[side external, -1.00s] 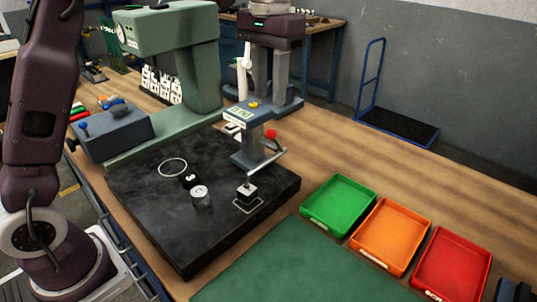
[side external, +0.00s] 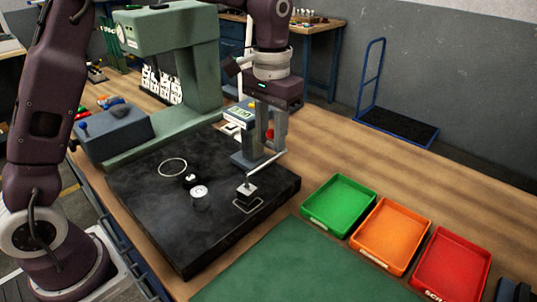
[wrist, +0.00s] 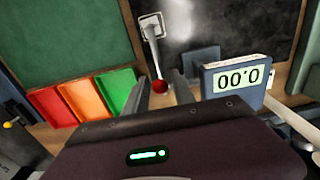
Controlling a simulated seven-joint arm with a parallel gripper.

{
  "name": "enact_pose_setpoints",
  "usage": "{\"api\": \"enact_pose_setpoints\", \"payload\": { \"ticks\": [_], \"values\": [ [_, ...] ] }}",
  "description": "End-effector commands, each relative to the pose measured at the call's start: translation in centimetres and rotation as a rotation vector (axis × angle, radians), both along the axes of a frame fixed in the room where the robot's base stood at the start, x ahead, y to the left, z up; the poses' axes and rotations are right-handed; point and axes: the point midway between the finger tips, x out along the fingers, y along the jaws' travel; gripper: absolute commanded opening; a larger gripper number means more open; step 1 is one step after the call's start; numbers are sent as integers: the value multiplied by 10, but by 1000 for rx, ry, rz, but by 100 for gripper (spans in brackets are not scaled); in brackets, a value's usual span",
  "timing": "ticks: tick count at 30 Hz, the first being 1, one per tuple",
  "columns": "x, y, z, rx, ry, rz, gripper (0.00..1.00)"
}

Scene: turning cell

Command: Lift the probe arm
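The probe arm (side external: 268,165) is a thin grey lever on the blue-grey gauge post (side external: 240,157). A red knob (side external: 269,134) belongs to the lever. My gripper (side external: 270,143) points down at the gauge, its fingers around the knob's place. In the wrist view, my gripper (wrist: 160,76) is open, with the red knob (wrist: 160,86) between the fingers and gaps showing on both sides. The lever (wrist: 152,50) runs away from the knob.
The gauge's display (wrist: 238,78) is close beside the fingers. The black plate (side external: 150,205) holds a ring, a dark round part and a silver cylinder (side external: 199,197). Green (side external: 312,217), orange (side external: 362,247) and red (side external: 415,280) trays stand right. A green press stands behind.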

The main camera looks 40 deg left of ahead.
Motion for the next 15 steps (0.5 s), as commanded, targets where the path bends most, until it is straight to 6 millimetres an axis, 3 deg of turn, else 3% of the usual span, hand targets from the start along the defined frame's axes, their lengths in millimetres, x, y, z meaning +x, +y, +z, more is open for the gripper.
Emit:
{"api": "enact_pose_setpoints", "payload": {
  "ticks": [1, 4, 15],
  "values": [
    [0, 0, 0, 0, 0, 0, 27],
    [0, 0, 0, 0, 0, 0, 8],
    [8, 0, 4, -1, -2, -1, 9]
  ]
}}
